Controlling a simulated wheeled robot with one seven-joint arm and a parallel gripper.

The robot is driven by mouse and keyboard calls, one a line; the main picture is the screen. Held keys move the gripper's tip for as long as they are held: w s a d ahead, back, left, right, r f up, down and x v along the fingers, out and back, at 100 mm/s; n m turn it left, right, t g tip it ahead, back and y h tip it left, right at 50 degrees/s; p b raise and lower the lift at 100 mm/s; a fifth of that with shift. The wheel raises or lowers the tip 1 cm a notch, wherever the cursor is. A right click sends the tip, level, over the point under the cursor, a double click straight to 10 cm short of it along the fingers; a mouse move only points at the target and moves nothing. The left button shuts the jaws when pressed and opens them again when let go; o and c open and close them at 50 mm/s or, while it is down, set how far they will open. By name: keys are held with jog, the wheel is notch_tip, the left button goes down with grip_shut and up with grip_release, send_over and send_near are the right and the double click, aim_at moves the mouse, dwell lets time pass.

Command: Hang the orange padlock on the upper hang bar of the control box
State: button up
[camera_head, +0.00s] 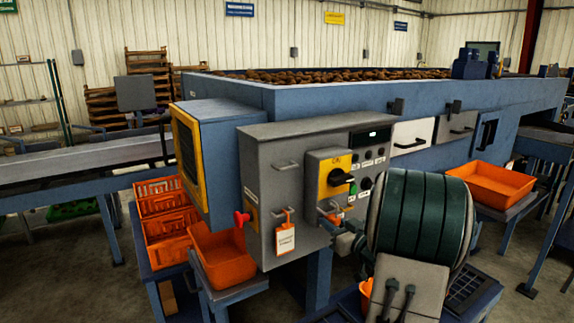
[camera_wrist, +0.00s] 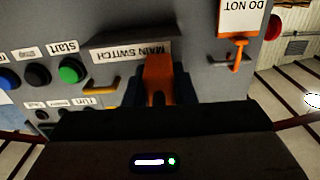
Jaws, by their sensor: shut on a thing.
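The orange padlock (camera_wrist: 158,72) is between the fingers of my gripper (camera_wrist: 160,95), which is shut on it, in the wrist view. In the head view the padlock (camera_head: 331,216) shows partly, close in front of the lower right of the grey control box (camera_head: 262,195). My gripper (camera_head: 345,234) is just below it, partly hidden by my arm. The upper hang bar (camera_head: 286,166) is on the box front, up and left of the padlock, and looks empty. I cannot tell whether the padlock touches the box.
A white tag (camera_head: 286,238) hangs by an orange clip lower on the box front. The yellow switch plate (camera_head: 337,177) with a black knob juts out at the right. A red button (camera_head: 241,218) sticks out at the left. An orange crate (camera_head: 221,257) stands low at the left.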

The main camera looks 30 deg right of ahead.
jog(key=s, duration=0.9)
jog(key=shift+d, duration=0.35)
dwell(0.4)
